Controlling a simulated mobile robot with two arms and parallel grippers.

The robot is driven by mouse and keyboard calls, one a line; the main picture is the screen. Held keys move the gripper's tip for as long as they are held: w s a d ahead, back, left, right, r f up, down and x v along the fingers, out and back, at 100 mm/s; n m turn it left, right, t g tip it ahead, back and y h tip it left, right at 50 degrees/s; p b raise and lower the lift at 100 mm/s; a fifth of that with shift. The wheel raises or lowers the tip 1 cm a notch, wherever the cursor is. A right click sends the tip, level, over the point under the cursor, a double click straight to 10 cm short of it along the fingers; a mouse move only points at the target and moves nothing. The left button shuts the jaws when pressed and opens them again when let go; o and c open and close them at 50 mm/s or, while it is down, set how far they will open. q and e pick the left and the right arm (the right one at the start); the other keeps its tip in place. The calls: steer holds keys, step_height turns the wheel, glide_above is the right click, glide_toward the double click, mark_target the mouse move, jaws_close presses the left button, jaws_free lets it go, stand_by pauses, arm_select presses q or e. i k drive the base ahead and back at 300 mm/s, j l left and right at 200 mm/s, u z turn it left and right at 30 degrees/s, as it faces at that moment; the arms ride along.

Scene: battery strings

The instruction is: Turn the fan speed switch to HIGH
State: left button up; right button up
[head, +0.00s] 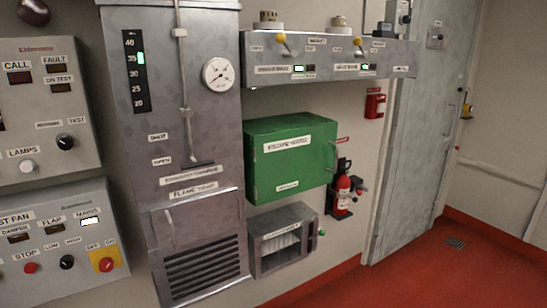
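The fan panel (60,285), labelled "...ST FAN", is at the lower left, cut off by the left and bottom picture edges. On it is a small black rotary knob (67,262) with LOW at its upper left and HIGH at its upper right. This is the fan speed switch. Which way its pointer faces is too small to tell. A red button (30,267) marked STOP is left of it, and a red switch on a yellow plate (105,264) is right of it. Neither of my grippers is in view.
A lamp panel (45,105) hangs directly above. A grey flame trap cabinet (180,130) stands just right of the fan panel. A green box (290,160), a fire extinguisher (341,190) and a grey door (415,140) are farther right. The red floor (420,275) there is clear.

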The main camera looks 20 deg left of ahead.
mark_target(67, 262)
steer(key=u, duration=2.05)
